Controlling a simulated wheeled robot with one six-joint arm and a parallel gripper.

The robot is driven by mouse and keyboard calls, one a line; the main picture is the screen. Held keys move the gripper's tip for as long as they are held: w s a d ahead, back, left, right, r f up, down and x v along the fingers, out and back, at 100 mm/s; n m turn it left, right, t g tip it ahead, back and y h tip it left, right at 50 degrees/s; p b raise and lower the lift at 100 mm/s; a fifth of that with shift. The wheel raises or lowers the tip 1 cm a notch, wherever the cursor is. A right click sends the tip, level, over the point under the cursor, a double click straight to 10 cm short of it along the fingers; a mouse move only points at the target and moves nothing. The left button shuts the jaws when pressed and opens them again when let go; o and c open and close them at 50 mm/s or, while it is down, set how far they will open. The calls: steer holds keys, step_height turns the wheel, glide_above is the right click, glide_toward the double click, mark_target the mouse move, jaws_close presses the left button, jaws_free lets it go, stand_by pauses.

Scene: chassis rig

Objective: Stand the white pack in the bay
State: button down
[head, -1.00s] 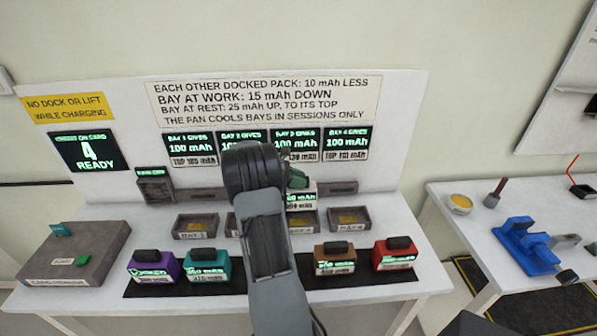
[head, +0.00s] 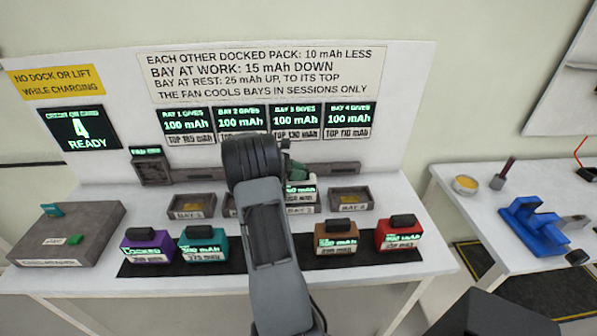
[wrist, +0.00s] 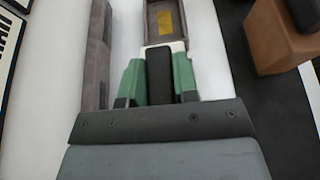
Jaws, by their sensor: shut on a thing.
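The white pack (head: 301,189), with a lit green display, is held upright at bay 3 (head: 300,210). Bay 3 is mostly hidden behind my arm and the pack; I cannot tell whether the pack is seated in it or just above. My gripper (head: 294,173) is shut on the pack's black handle. In the wrist view, green fingers (wrist: 158,78) grip both sides of the black handle, and the pack's white top edge (wrist: 176,46) shows beyond. Open bay 4 (head: 350,212) stands empty to the right; its yellow floor shows in the wrist view (wrist: 165,23).
Bay 1 (head: 192,215) is empty at left; bay 2 is mostly hidden. Purple (head: 147,247), teal (head: 203,246), brown (head: 336,238) and red packs (head: 399,234) stand on the front black strip. A grey rail (wrist: 97,55) runs along the back. A side table (head: 520,190) is at right.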

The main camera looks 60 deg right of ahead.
steer(key=shift+f+b, duration=0.3)
steer(key=shift+f, duration=0.25)
stand_by(0.4)
steer(key=c, duration=0.8)
jaws_free()
steer(key=b+v, duration=0.1)
steer(key=v, duration=1.2)
steer(key=shift+w+a, duration=0.3)
steer(key=shift+r, duration=0.1)
steer(key=s+a+m+t+y, duration=0.2)
steer(key=a+t, duration=0.3)
steer(key=a, duration=0.7)
steer(key=s+a+m+t+y, duration=0.2)
steer(key=s+a+t, duration=0.3)
steer(key=a, duration=0.7)
steer(key=s+a+m+t+y, duration=0.3)
steer(key=s+a+t, duration=0.1)
steer(key=a, duration=0.8)
steer(key=shift+a+r+t+y, duration=0.15)
steer(key=shift+r+t+y, duration=0.2)
steer(key=shift+t, duration=0.15)
